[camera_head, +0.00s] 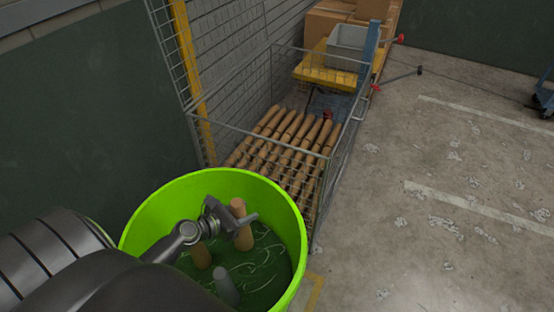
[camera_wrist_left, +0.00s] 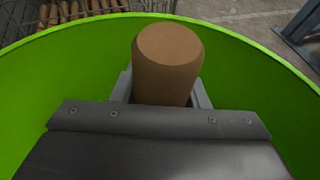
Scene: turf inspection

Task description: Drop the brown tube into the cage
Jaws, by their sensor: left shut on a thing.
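The brown tube (camera_head: 241,222) stands nearly upright inside the green bin (camera_head: 290,212), its top near the rim's height in the head view. My left gripper (camera_head: 238,219) reaches into the bin and is shut on the tube. In the left wrist view the tube (camera_wrist_left: 168,62) rises between the fingers, with the green wall behind it. Its lower end is hidden in the wrist view. The wire cage (camera_head: 326,172) stands just beyond the bin, with several brown tubes lying side by side in it. My right gripper is not in view.
Cardboard boxes (camera_head: 325,22), a yellow platform with a grey crate (camera_head: 348,44) and a blue post lie beyond the cage. A dark wall borders the left.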

